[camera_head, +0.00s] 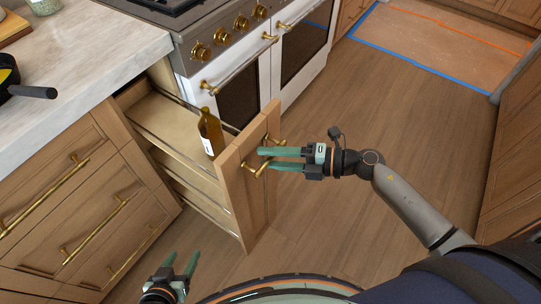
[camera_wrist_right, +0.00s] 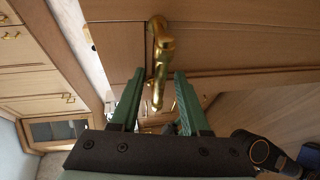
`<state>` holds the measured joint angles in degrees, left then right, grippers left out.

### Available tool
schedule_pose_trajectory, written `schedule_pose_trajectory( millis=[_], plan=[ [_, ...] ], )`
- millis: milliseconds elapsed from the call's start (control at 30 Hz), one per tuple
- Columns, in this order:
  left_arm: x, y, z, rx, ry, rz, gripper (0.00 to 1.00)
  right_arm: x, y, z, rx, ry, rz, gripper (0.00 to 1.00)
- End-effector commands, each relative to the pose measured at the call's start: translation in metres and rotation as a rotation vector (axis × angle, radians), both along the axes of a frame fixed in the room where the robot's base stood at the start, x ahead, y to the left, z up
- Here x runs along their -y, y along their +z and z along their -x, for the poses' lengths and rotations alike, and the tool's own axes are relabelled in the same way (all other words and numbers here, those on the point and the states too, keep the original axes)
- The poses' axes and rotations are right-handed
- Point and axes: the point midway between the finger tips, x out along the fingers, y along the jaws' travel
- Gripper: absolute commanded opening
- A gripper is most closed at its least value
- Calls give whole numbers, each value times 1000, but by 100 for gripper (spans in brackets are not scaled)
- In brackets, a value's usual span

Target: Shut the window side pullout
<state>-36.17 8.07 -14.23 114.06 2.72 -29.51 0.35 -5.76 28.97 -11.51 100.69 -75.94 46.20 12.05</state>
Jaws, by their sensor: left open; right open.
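The pullout (camera_head: 247,185) stands open beside the stove, its wooden front drawn well out from the cabinet and its tiered shelves exposed. A brown bottle (camera_head: 209,134) stands upright on its upper shelf near the front. A brass handle (camera_head: 263,157) is on the pullout's front. My right gripper (camera_head: 262,158) is open at this handle; in the right wrist view the brass handle (camera_wrist_right: 160,62) shows between and beyond the fingers. I cannot tell whether they touch it. My left gripper (camera_head: 180,264) is open and empty, low at the bottom, apart from the pullout.
The white stove (camera_head: 222,75) with brass knobs stands right behind the pullout. Drawers with brass handles (camera_head: 45,200) are at the left, under a marble counter (camera_head: 90,50) with a dark pan (camera_head: 30,91). Wooden floor (camera_head: 390,110) is clear to the right.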

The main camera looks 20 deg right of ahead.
Motion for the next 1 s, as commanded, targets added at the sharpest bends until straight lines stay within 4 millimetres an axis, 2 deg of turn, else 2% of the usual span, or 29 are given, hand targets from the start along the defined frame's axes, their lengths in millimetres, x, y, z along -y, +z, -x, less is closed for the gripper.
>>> schedule_pose_trajectory(
  millis=[300,700,1000],
  plan=[
    [-1,0,0,0,1,-1,60,-3,0,-2,0,1,-1,46],
    [-1,3,-2,8,2,1,60,-3,0,-1,-1,0,0,2],
    [-1,4,-2,8,2,1,60,-3,0,-1,-1,0,0,0]
  ],
)
